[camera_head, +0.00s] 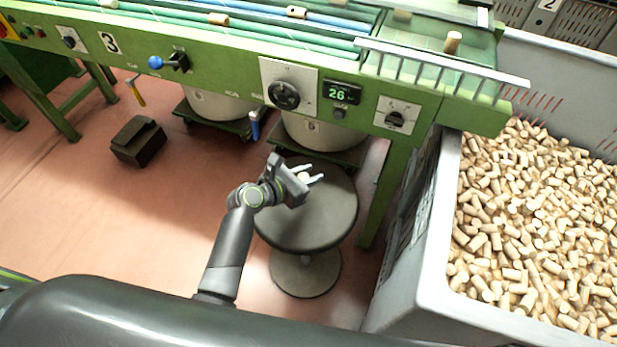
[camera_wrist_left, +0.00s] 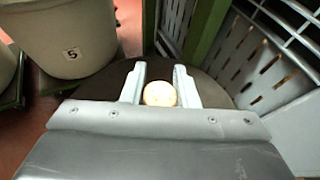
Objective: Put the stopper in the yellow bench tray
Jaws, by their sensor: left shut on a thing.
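My left gripper (camera_head: 312,174) is over a round dark stool (camera_head: 310,222). It is shut on a pale cork stopper (camera_head: 304,177). In the left wrist view the stopper (camera_wrist_left: 160,93) shows its round end between the two light fingers of the left gripper (camera_wrist_left: 160,82). The stool top (camera_wrist_left: 64,93) lies behind and below it in that view. I see no yellow bench tray in either view. My right gripper is not in view.
A green conveyor bench (camera_head: 225,70) with knobs runs across the back, with white tubs (camera_head: 215,105) under it. A large grey crate (camera_head: 437,240) full of corks stands at the right. A dark block (camera_head: 138,141) lies on the open red floor at the left.

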